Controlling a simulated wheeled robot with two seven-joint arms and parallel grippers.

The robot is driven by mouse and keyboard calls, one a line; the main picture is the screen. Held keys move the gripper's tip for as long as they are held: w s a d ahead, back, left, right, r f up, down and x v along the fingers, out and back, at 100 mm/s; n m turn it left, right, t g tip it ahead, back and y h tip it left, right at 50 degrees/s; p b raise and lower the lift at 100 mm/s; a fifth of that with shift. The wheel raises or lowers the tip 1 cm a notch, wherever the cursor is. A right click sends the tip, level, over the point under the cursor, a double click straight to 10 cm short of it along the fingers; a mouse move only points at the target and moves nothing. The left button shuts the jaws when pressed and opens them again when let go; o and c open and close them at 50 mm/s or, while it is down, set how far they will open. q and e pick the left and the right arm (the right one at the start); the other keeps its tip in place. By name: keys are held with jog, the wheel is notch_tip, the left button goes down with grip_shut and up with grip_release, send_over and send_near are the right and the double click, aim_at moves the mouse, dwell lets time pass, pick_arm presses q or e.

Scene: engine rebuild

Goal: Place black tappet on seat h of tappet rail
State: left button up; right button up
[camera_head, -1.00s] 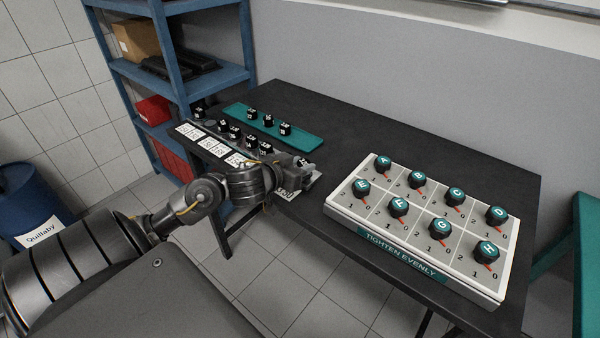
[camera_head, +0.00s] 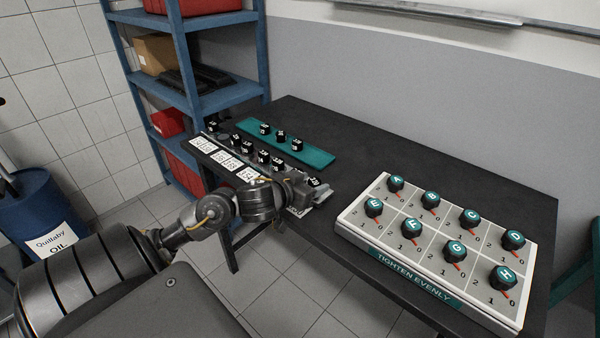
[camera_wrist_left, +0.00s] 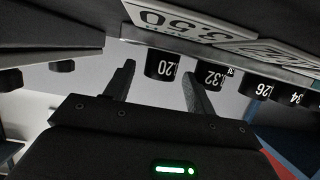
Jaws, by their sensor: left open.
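The tappet rail (camera_head: 226,146) runs along the table's left edge, with white number cards in front. Several black tappets (camera_head: 250,147) stand along it, lettered in white. My left gripper (camera_head: 311,190) is at the rail's near end, beside a black tappet (camera_head: 314,182); the wrist hides part of that end. In the left wrist view, the open fingers (camera_wrist_left: 160,85) show on either side of a tappet marked 20 (camera_wrist_left: 160,68); I cannot tell contact. Other tappets marked 32 (camera_wrist_left: 208,76), 26 (camera_wrist_left: 254,89) and 34 (camera_wrist_left: 296,97) stand in a row. Seat h is not readable.
A teal mat (camera_head: 315,157) behind the rail holds three black tappets. A white board with lettered knobs (camera_head: 380,238) covers the table's right part. Bare black table (camera_head: 380,150) lies between and behind them. A blue shelf (camera_head: 215,102) stands at the table's left end.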

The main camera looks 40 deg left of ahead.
pick_arm(q)
jog(key=v, duration=0.2)
jog(key=p+v, duration=0.1)
jog(key=v, duration=0.1)
jog(key=p+v, duration=0.1)
jog(key=v, duration=0.1)
jog(key=shift+s+d+r, duration=0.3)
jog(key=p+v, duration=0.2)
jog(key=p, duration=0.1)
jog(key=shift+s+r+p, duration=0.15)
jog(key=shift+r+p, duration=0.05)
jog(key=shift+p, duration=0.1)
jog(key=shift+f+p+v, duration=0.15)
jog(key=shift+p+v, duration=0.5)
jog(key=shift+v, duration=0.05)
jog(key=shift+f+p+v, duration=0.15)
jog(key=shift+p+v, duration=0.5)
pick_arm(e)
notch_tip(320, 180, up, 7)
jog(key=a, duration=0.2)
jog(key=shift+s+r, duration=0.15)
jog(key=shift+s, duration=0.3)
